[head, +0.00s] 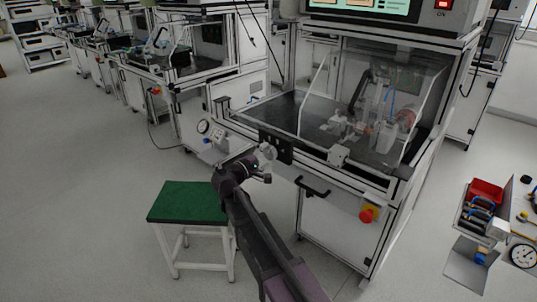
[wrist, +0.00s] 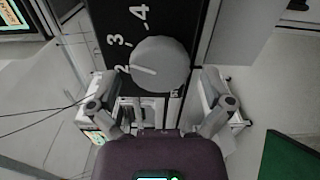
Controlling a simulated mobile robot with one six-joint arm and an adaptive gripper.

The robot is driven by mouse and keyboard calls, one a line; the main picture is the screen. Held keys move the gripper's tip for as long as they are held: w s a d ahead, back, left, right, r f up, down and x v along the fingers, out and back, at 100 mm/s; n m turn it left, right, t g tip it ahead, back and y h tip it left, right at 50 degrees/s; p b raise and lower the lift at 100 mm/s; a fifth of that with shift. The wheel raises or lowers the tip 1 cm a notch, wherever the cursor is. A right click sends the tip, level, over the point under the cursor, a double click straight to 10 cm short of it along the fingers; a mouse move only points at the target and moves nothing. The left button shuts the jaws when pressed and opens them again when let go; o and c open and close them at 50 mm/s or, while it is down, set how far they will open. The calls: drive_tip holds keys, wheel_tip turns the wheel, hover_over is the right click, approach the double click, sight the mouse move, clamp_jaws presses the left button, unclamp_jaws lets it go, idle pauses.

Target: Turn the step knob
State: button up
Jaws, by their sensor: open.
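The step knob (wrist: 165,62) is a round grey dial on a black panel (wrist: 105,22) marked with white numbers, with 2, 3 and 4 readable. A pale pointer line on the knob's face points towards the 2. My gripper (wrist: 160,82) is open, with one finger on each side of the knob in the wrist view. I cannot tell whether either finger touches it. In the head view, my gripper (head: 263,157) is at the black panel (head: 282,148) on the front of the test bench, and hides part of it.
The test bench (head: 325,225) has a red emergency button (head: 367,214) and a black handle (head: 312,187) below the panel. A green-topped stool (head: 187,202) stands to the left. A gauge (head: 203,127) is left of the panel. Open floor lies at left.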

drive_tip(key=v, duration=1)
drive_tip(key=shift+a, duration=0.2)
drive_tip(key=shift+s, duration=0.15)
